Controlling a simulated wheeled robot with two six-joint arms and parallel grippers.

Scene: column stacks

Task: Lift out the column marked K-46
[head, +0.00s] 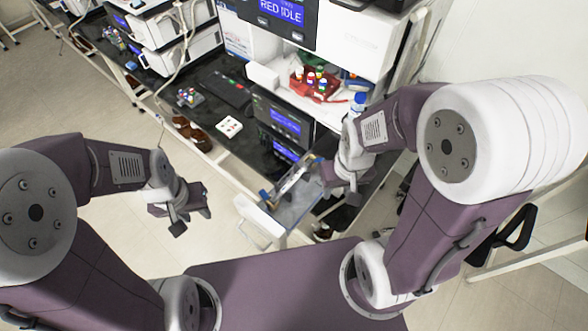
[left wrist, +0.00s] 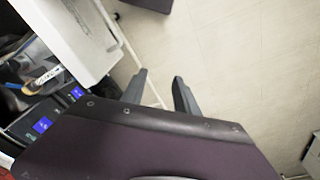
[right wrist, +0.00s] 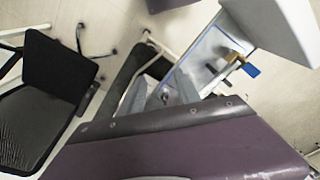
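A slim pale column (head: 292,181) with a blue and tan end lies in an open, clear-sided drawer (head: 290,214) at the front of the column stack. In the left wrist view a column (left wrist: 43,81) shows a light label, too small to read. The right wrist view shows gold and blue end fittings (right wrist: 236,62) in the drawer. My right gripper (head: 318,172) is beside the drawer's right side, overlapping its edge in the head view; its fingers look apart and nothing shows held. My left gripper (head: 190,214) is open and empty, left of the drawer over bare floor.
The drawer's white front with its handle (head: 262,228) juts out over the floor. Stacked modules with lit blue screens (head: 285,122) stand behind it. A black chair (right wrist: 50,85) stands nearby.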

